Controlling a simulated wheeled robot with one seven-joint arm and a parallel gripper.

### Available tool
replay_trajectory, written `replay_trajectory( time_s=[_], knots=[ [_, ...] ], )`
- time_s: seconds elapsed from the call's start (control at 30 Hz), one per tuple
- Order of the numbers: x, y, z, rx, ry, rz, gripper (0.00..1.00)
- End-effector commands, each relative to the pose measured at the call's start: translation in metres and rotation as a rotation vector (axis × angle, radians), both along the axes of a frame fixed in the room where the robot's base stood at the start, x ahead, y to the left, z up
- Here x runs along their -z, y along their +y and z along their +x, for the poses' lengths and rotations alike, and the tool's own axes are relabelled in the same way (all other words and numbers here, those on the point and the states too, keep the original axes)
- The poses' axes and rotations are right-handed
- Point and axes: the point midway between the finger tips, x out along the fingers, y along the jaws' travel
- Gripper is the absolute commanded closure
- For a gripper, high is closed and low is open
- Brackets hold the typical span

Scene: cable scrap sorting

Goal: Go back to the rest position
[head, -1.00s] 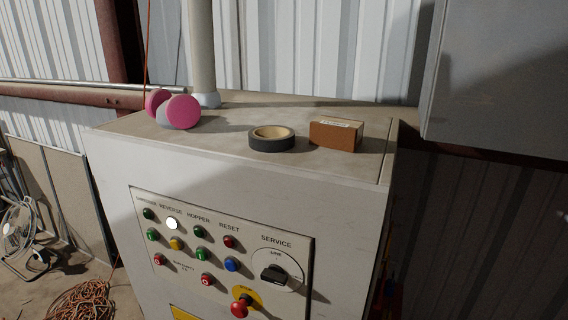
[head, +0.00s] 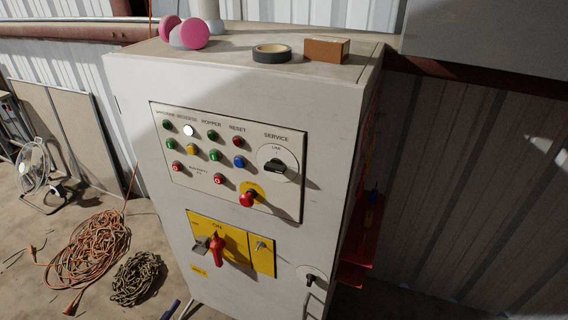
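My gripper is not in view, so its state is hidden. A light grey control cabinet (head: 134,95) stands in the middle of the head view. Its upper panel (head: 170,113) carries coloured buttons, one lit white button (head: 188,131), a black service switch (head: 275,165) and a red mushroom stop button (head: 248,199). Below it, a yellow plate (head: 262,262) bears a red rotary handle (head: 217,249).
On the cabinet top are pink ear defenders (head: 194,33), a dark tape roll (head: 271,54) and a brown box (head: 326,49). A grey box (head: 485,35) hangs upper right.

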Motion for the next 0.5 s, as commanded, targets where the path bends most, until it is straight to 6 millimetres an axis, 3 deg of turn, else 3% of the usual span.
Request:
replay_trajectory(
  time_s=[0.27,0.5],
  knots=[
    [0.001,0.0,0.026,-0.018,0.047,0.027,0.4],
    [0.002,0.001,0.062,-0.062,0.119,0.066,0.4]
  ],
)
